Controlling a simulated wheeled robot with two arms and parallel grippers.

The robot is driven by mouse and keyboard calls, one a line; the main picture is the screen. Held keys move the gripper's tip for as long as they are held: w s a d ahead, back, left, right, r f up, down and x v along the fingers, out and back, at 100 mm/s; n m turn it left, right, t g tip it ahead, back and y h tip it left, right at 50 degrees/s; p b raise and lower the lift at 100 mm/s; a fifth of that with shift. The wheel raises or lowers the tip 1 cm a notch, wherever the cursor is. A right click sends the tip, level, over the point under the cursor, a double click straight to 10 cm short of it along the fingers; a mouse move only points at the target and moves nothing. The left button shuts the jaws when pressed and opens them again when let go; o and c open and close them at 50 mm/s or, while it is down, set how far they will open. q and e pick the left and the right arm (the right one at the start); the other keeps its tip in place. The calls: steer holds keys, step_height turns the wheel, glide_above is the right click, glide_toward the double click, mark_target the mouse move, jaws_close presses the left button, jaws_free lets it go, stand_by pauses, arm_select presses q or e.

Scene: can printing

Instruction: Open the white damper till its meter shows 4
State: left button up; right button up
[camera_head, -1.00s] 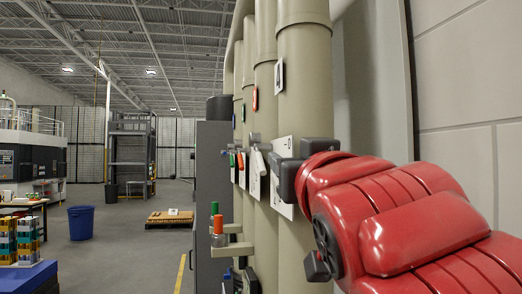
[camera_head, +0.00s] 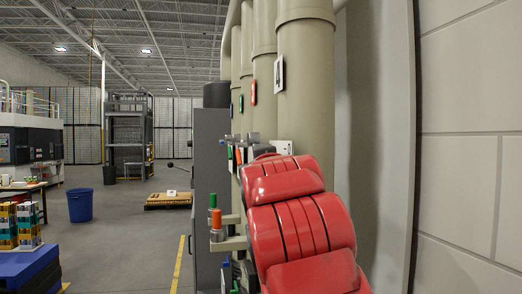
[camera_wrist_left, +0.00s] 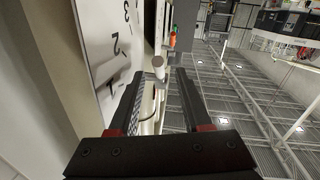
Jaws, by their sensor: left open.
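The nearest beige pipe carries a white tag (camera_head: 279,75) with a dark figure that reads as 4. A white plate (camera_head: 283,148) shows just above my red arm on this pipe. My left gripper (camera_wrist_left: 155,75) is open beside this plate. A pale round-ended handle (camera_wrist_left: 158,65) stands between its finger lines; contact cannot be told. In the head view my red arm hides the gripper and most of the white damper. My right gripper is not in view.
Red and green damper handles stand farther along the row; the red one (camera_wrist_left: 172,41) shows beyond my fingers. Pegs with an orange top (camera_head: 216,219) stick out low beside the pipes. A grey cabinet (camera_head: 208,190) stands left of them. A wall closes the right side.

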arm_select(q)
steer(key=shift+w+a+p, duration=0.25)
steer(key=shift+w+p, duration=0.2)
steer(key=shift+w, duration=0.85)
steer(key=shift+s, duration=0.1)
jaws_close()
stand_by(0.4)
